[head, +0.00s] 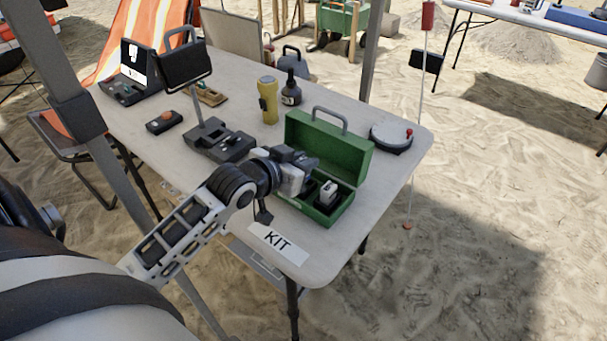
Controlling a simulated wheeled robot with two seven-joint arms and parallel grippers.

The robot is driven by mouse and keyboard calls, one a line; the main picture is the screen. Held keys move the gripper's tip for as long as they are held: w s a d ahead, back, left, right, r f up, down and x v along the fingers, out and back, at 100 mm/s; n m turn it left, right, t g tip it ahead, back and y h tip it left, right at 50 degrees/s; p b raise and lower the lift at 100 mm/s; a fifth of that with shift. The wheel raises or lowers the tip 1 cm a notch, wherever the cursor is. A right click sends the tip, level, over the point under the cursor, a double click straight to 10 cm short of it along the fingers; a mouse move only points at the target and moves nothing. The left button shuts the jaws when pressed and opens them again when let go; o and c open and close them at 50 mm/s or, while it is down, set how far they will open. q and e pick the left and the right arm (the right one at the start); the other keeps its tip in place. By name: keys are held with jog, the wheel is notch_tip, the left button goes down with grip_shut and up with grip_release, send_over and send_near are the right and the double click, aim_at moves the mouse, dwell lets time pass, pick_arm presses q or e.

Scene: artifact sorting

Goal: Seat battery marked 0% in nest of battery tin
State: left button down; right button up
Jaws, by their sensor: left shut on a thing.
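The green battery tin (349,210) stands open at the table's near right corner, its lid raised at the back with a grey handle on top. A small pale battery with a dark base (328,192) sits upright inside the tin, on the right; I cannot read its marking. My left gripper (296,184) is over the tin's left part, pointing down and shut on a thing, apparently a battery. The gripper hides most of that thing and the left of the tin's inside, so I cannot tell whether it is seated. My right gripper is out of view.
A KIT label (277,240) lies at the near edge. A dark device (218,140), yellow flashlight (268,100), dark bottle (291,88) and round grey device with a red knob (391,138) stand around the tin. A grey pole (70,100) crosses at the left.

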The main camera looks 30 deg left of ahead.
pick_arm(q)
jog(key=shift+w+a+f, duration=0.1)
jog(key=shift+w+f, duration=0.15)
notch_tip(320, 180, down, 4)
jog(key=shift+w+r+b, duration=0.15)
jog(key=shift+r+b, duration=0.05)
jog(key=shift+b, duration=0.1)
jog(key=c, duration=1.3)
grip_release()
